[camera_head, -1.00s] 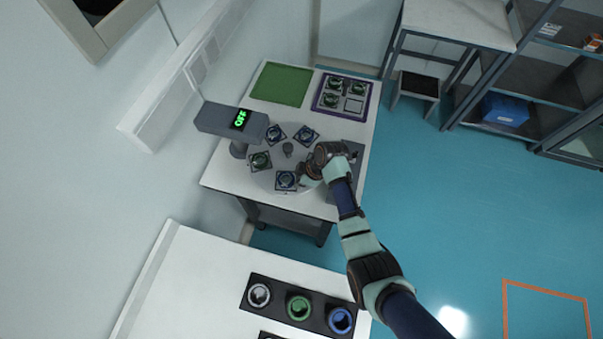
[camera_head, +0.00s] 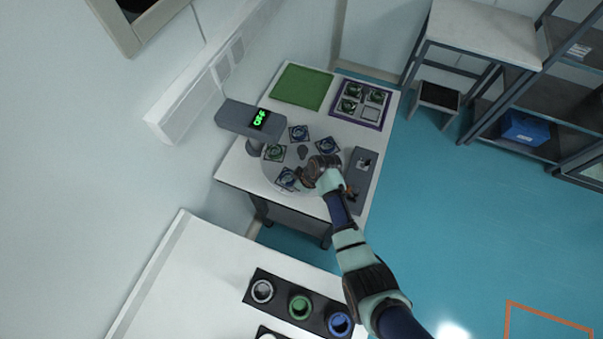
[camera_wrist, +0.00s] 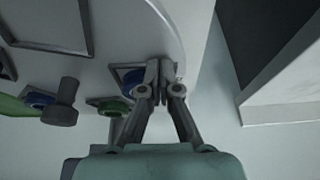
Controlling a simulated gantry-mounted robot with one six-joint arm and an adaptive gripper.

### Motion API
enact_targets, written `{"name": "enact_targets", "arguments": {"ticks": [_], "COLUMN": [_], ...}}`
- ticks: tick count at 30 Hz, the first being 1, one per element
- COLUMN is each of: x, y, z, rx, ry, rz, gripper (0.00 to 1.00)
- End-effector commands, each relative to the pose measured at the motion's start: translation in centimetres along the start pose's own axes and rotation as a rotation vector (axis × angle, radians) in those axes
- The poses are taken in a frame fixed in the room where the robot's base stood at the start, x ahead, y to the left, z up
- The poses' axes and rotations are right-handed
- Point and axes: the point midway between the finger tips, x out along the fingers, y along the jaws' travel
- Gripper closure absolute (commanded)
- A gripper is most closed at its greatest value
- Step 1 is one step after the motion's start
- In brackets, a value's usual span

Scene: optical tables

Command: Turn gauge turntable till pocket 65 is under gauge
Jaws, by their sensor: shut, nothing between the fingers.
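The grey round gauge turntable (camera_head: 303,170) sits on the white table, with a dark central knob (camera_head: 303,152) and several square pockets holding blue or green rings. A pocket with a green ring (camera_head: 274,153) lies nearest the gauge. My gripper (camera_head: 306,176) is at the turntable's near right side. In the wrist view my gripper (camera_wrist: 158,70) is shut and empty, its fingertips beside a blue ring (camera_wrist: 130,76) near the rim; it partly hides that ring. I cannot read any pocket numbers.
A grey box (camera_head: 360,180) stands right of the turntable. A green mat (camera_head: 302,87) and a purple-edged tray (camera_head: 366,117) lie at the back. A nearer table holds a dark rack (camera_head: 275,304) of rings. Blue floor is clear to the right.

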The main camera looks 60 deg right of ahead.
Motion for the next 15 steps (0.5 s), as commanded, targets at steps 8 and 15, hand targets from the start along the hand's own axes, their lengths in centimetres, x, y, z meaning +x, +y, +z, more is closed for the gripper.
{"name": "enact_targets", "arguments": {"ticks": [8, 15], "x": [0.24, 0.30], "y": [-0.15, -0.19], "z": [-0.64, -0.80], "rx": [0.000, 0.000], "ry": [0.000, 0.000], "rz": [0.001, 0.001], "gripper": [1.00, 1.00]}}
